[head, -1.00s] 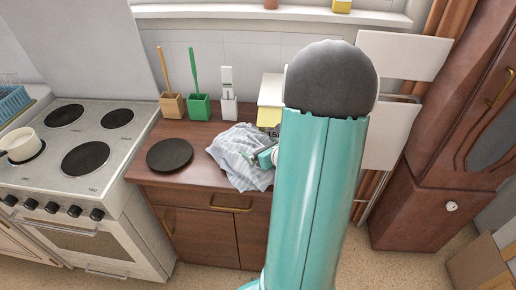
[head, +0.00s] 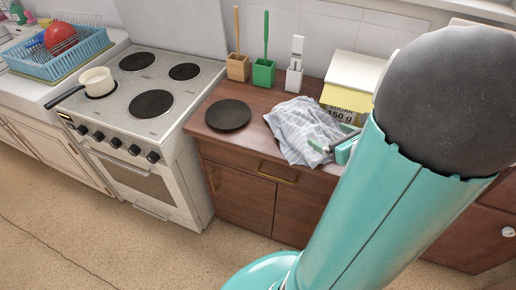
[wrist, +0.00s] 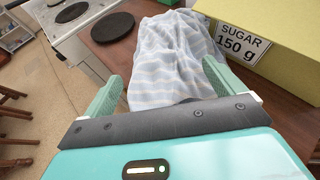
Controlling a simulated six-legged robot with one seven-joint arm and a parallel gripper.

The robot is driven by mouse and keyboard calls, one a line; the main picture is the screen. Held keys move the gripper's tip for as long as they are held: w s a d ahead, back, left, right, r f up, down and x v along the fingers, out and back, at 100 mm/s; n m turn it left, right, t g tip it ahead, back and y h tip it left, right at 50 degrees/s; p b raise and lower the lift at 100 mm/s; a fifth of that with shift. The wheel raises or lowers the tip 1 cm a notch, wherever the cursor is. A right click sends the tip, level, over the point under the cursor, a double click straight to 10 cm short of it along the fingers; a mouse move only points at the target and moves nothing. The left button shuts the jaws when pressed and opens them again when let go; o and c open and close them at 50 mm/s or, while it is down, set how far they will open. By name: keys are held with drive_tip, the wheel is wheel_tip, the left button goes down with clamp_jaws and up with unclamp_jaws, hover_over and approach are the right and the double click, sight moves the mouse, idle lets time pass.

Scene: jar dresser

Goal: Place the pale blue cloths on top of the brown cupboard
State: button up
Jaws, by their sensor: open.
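A crumpled pale blue and white striped cloth (head: 300,128) lies on top of the low brown cupboard (head: 240,160), near its front edge. In the wrist view the cloth (wrist: 170,62) lies ahead of my gripper, with its near end between the fingers. My gripper (head: 330,146) is open at the cloth's right front side. In the wrist view my gripper's green fingers (wrist: 163,82) stand apart, one to each side of the cloth. I cannot tell whether they touch it. I see only one cloth.
A black round plate (head: 228,115) lies left of the cloth. A yellow sugar box (head: 346,97) stands right behind it. Utensil holders, including a green one (head: 264,72), stand along the wall. The stove (head: 150,100) with a pot (head: 96,80) adjoins on the left.

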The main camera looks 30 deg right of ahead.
drive_tip(key=w+a+r+n+g+y, duration=0.2)
drive_tip(key=a+n+g+y, duration=0.1)
drive_tip(key=a+n, duration=0.6)
drive_tip(key=w+a+r+n+g+y, duration=0.1)
drive_tip(key=a+r+n+g+y, duration=0.2)
drive_tip(key=a+n, duration=0.65)
drive_tip(key=s+a+r+n+g+h, duration=0.1)
drive_tip(key=s+a+r+n+h, duration=0.1)
drive_tip(key=a+n, duration=0.3)
drive_tip(key=s+a+r+n+h, duration=0.3)
drive_tip(key=a+r+n, duration=0.2)
drive_tip(key=n, duration=0.7)
drive_tip(key=shift+s+a+g, duration=0.35)
drive_tip(key=shift+a+g, duration=0.05)
drive_tip(key=shift+a, duration=0.4)
